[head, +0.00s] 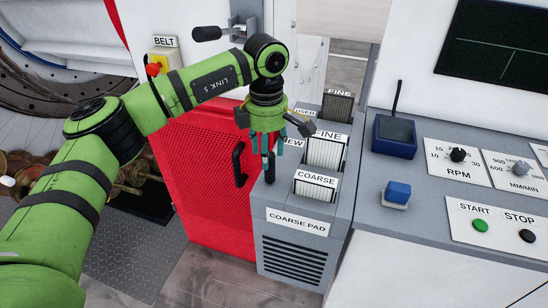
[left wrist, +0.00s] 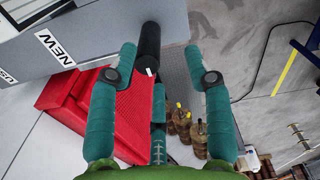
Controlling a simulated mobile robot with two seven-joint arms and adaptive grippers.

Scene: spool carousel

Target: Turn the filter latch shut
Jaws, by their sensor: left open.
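The filter latch appears to be a dark upright handle (head: 270,168) at the left edge of the grey filter box (head: 292,228). In the left wrist view, a black cylindrical handle (left wrist: 149,42) with a small white mark shows beside the box's NEW label. My left gripper (head: 267,150) is directly above the handle, fingers pointing down. In the left wrist view, my left gripper (left wrist: 160,62) has its fingers spread, with the handle between the two upper fingertips. Contact cannot be told. The latch's base is hidden. My right gripper is not in view.
A red perforated panel (head: 200,165) with a black pull handle (head: 238,165) stands left of the box. FINE (head: 327,150) and COARSE (head: 316,187) filter pads sit in the box top. A control console (head: 450,190) is on the right.

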